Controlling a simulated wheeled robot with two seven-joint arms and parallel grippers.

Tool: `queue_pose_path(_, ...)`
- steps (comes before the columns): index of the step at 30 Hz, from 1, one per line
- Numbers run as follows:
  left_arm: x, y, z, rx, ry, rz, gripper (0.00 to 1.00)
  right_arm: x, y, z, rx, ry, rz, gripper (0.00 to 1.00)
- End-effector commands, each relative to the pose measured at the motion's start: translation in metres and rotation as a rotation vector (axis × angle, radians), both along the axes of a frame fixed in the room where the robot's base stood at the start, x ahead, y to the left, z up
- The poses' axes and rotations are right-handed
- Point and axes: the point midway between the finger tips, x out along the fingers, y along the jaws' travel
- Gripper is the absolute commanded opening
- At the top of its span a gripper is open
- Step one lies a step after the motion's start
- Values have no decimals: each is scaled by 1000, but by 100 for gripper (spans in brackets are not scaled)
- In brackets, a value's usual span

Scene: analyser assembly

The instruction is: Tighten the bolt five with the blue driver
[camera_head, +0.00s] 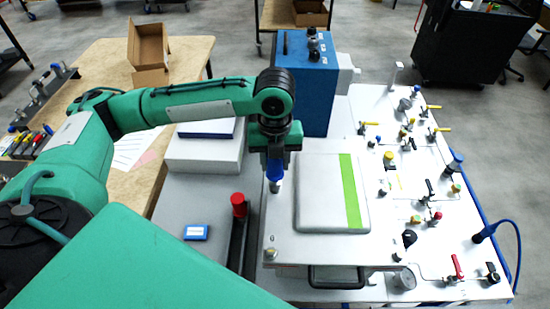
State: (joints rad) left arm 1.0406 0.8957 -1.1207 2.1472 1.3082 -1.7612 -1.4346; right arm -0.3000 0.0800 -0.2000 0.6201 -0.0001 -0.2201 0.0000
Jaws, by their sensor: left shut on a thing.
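My left gripper (277,152) points down, shut on the blue driver (275,170). The driver hangs upright with its lower end at the left edge of the white plate (285,254), beside the raised grey cover (318,195) with a green stripe. Whether its tip touches a bolt is too small to tell. A brass-coloured bolt (271,253) shows at the plate's near left corner. I cannot tell which bolt is number five. My right gripper is not in view.
A blue box (305,85) stands just behind the gripper. Valves and tubing (415,160) crowd the right panel. A wooden table (100,65) holds an open carton (148,50).

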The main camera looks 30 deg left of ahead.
Motion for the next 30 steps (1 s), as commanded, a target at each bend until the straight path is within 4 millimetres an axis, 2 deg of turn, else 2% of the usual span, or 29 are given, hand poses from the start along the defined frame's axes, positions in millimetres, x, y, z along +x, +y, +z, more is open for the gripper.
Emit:
queue_pose_path(16, 0, 0, -8, 0, -1, 0, 0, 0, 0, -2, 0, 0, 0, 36)
queue_pose_path(17, 0, 0, -8, 0, -1, 0, 30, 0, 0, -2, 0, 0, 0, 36)
queue_pose_path(21, 0, 0, -8, 0, -1, 0, 2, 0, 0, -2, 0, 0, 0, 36)
queue_pose_path(26, 0, 0, -7, 0, -1, -25, 0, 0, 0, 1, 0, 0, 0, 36)
queue_pose_path(30, 0, 0, -4, 0, 0, -156, 0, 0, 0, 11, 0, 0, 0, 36)
